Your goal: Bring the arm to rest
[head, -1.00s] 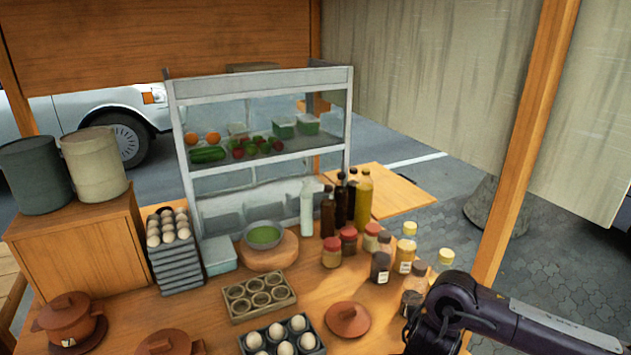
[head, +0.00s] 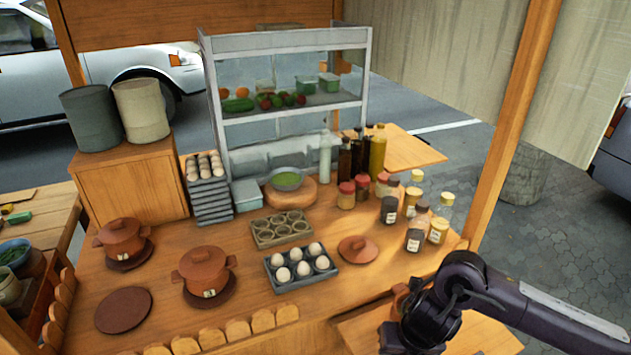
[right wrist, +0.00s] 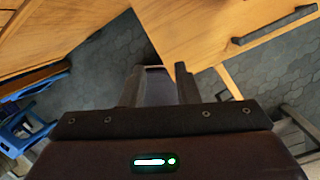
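My right arm enters the head view from the lower right. It bends down in front of the counter (head: 330,317), and its gripper is not clearly seen there. In the right wrist view my right gripper (right wrist: 160,82) points downward. Its two fingers stand apart, with no object visibly held; a dark purple shape shows between them, probably part of my own body lower down. My left arm and gripper are not in view.
The counter holds two lidded clay pots (head: 203,270) (head: 122,238), a clay lid (head: 358,249), an egg tray (head: 298,268), bottles and jars (head: 413,238). A glass display case (head: 285,45) stands behind. A blue stool (right wrist: 22,125) shows at left in the right wrist view.

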